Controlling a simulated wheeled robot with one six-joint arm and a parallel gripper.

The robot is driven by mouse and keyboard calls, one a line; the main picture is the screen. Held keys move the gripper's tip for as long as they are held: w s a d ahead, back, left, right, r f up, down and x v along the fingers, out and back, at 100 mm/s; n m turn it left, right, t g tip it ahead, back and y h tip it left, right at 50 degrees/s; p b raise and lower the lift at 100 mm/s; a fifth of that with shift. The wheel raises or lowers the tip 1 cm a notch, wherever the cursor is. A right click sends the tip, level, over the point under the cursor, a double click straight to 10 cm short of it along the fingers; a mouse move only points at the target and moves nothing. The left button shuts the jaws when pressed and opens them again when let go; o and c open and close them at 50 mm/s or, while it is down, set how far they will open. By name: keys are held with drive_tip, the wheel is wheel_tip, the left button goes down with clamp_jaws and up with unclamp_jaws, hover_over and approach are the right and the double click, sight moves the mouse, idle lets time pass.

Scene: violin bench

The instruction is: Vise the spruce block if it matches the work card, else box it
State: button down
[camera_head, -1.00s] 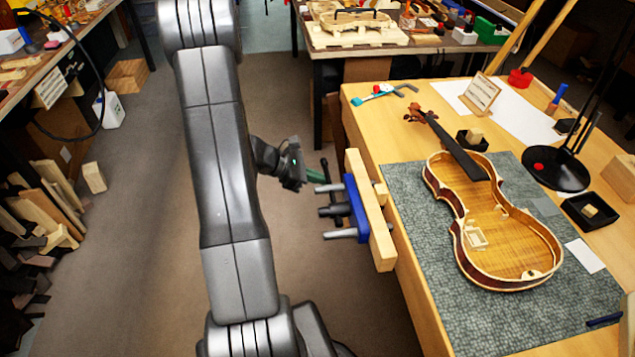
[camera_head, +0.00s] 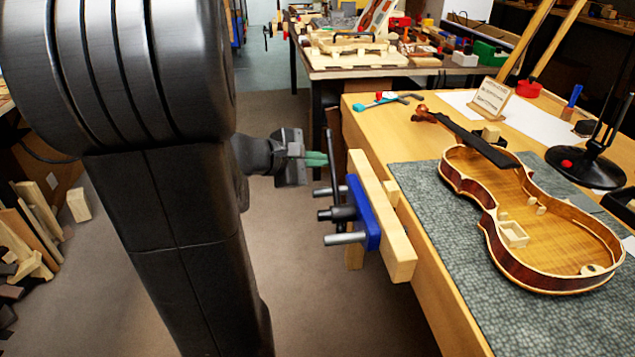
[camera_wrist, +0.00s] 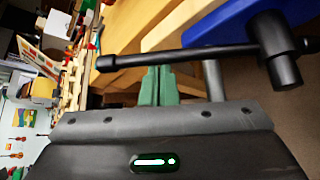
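The work card (camera_head: 492,97) stands on the bench, its print too small to read. The vise (camera_head: 366,212), with a wooden jaw and blue body, is on the bench's left side. A small pale block (camera_head: 391,191) sits between its wooden jaw and the bench edge; I cannot tell if it is the spruce block. Another pale block (camera_head: 490,132) is beside the violin neck. My gripper (camera_head: 318,159) is left of the vise, near its dark handle (camera_head: 332,160).
An open violin body (camera_head: 540,225) lies on the grey mat (camera_head: 440,240). A dark box (camera_head: 622,206) is at the right edge, partly cut off. A black lamp base (camera_head: 585,170) and a clamp (camera_head: 388,102) are on the bench.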

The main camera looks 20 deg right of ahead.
drive_tip(key=shift+s+a+r+m+t+b, duration=0.1)
drive_tip(key=shift+s+r+m+t+b, duration=0.25)
drive_tip(key=shift+s+b, duration=0.2)
drive_tip(key=shift+s+a+r+b, duration=0.15)
drive_tip(key=shift+s+r+b, duration=0.3)
drive_tip(key=shift+r, duration=0.15)
drive_tip(key=w+f+b, duration=0.3)
drive_tip(key=p+v, duration=0.4)
drive_tip(key=v, duration=0.6)
drive_tip(key=shift+a, duration=0.2)
drive_tip(key=shift+d+r, duration=0.1)
drive_tip(key=shift+d, duration=0.05)
